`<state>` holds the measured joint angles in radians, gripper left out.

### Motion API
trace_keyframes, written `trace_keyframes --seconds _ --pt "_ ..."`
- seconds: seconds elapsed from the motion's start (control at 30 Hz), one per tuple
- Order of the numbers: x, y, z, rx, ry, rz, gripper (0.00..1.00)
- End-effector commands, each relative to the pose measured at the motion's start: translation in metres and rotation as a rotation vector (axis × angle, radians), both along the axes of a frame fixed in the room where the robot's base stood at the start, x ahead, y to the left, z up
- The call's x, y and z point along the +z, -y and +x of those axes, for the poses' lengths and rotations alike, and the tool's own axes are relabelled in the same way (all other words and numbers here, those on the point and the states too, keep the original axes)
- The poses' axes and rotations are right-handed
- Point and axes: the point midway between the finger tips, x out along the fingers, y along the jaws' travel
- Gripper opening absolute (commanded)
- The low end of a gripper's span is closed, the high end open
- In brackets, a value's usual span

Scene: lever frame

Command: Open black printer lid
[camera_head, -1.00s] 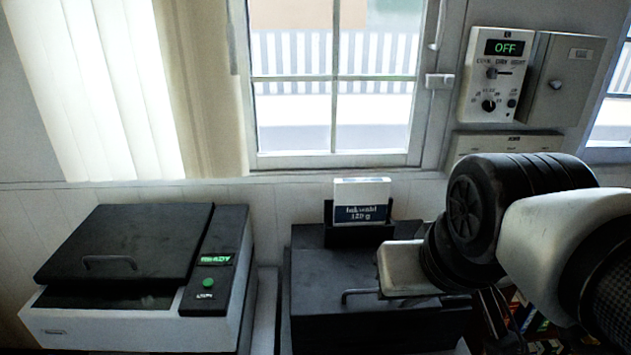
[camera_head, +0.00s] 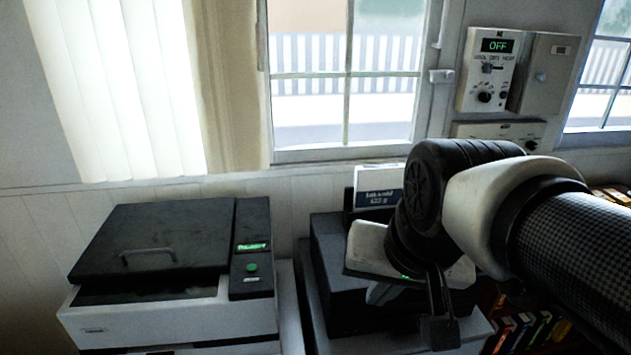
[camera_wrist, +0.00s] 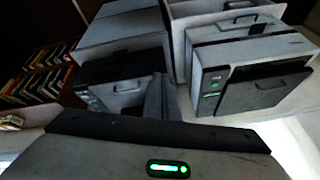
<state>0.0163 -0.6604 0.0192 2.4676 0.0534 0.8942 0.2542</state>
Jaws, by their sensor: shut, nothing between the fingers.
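Two machines stand below the window. The left one is a white printer (camera_head: 170,325) with a flat black lid (camera_head: 160,240) and a handle; a dark gap shows under the lid's front edge. The middle one is a dark, boxy machine (camera_head: 330,262), partly hidden behind my gripper. My gripper (camera_head: 440,332) is shut and empty, its fingers pointing down in front of the dark machine's right part. I cannot tell whether it touches it. In the wrist view, my fingers (camera_wrist: 163,98) overlap the right side of a dark handled front (camera_wrist: 125,90); the white printer (camera_wrist: 250,80) stands right.
A small labelled box (camera_head: 375,187) stands on the dark machine. A control panel (camera_head: 490,70) reading OFF hangs on the wall beside a grey cabinet (camera_head: 545,75). Shelved books (camera_head: 520,325) are at the lower right. A narrow gap separates the machines.

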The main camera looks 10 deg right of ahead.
Motion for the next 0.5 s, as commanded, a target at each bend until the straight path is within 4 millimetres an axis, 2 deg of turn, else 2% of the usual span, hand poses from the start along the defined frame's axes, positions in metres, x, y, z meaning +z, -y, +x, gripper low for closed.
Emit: trace_keyframes --seconds 0.03,0.17,0.33,0.47,0.5 --pt "-0.015 0.000 0.010 -0.115 -0.016 0.068 0.00" --pt "-0.036 0.000 0.038 -0.462 -0.047 0.271 0.00" --pt "-0.077 0.008 0.086 -1.052 -0.113 0.588 0.00" --pt "-0.111 0.025 0.125 -1.547 -0.163 0.837 0.00" --pt "-0.118 0.037 0.135 -1.699 -0.159 0.923 0.00"
